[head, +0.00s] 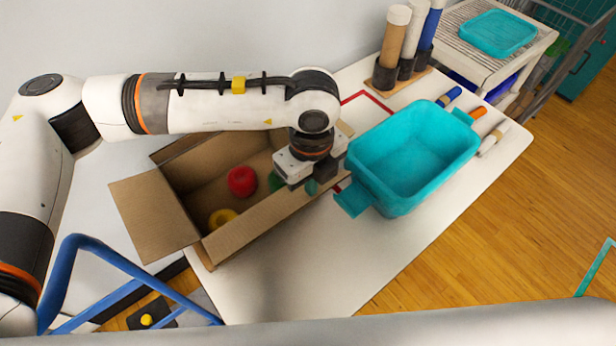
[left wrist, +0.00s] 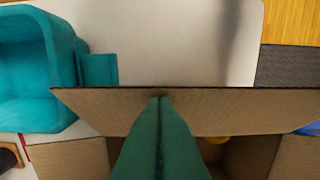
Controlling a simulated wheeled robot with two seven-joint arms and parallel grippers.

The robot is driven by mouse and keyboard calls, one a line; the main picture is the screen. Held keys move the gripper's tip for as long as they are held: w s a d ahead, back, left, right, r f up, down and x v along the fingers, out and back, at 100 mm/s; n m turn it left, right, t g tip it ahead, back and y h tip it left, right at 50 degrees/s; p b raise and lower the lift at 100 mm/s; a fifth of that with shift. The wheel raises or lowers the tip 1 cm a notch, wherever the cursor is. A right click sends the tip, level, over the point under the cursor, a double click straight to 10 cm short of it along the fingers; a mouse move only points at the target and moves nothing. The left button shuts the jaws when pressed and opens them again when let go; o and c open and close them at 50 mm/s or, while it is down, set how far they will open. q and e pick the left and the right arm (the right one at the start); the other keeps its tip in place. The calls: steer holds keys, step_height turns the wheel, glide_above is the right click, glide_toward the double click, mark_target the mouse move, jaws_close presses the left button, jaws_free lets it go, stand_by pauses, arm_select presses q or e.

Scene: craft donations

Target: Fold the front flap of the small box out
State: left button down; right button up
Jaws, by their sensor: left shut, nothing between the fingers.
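The small cardboard box (head: 190,165) stands open on the white table, with its left flap (head: 152,218) folded outward. Its front flap (head: 265,222) stands up along the front side. In the left wrist view the front flap (left wrist: 240,110) crosses the picture as a brown band. My left gripper (head: 311,187) is shut and empty, pointing down at the right part of the box. In the left wrist view its green fingertips (left wrist: 160,98) overlap the flap near its upper edge; I cannot tell whether they touch. My right gripper is not in view.
A red ball (head: 242,181) and a yellow ring-like item (head: 222,218) lie in the box. A teal bin (head: 415,150) stands close to the right. Upright rolls (head: 393,40) stand at the back. The table (head: 300,280) in front of the box is clear.

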arm_select(q)
steer(key=shift+s+d+f+b, duration=0.3)
steer(key=shift+s+b, duration=0.15)
steer(key=shift+b, duration=0.1)
steer(key=shift+s+d, duration=0.15)
steer(key=shift+s, duration=0.05)
steer(key=shift+s+d+f+b, duration=0.3)
steer(key=shift+s+d+b, duration=0.15)
steer(key=shift+s+b, duration=0.25)
stand_by(0.3)
steer(key=shift+s+d+f+b, duration=0.3)
steer(key=shift+s+d+b, duration=0.15)
steer(key=shift+s+b, duration=0.25)
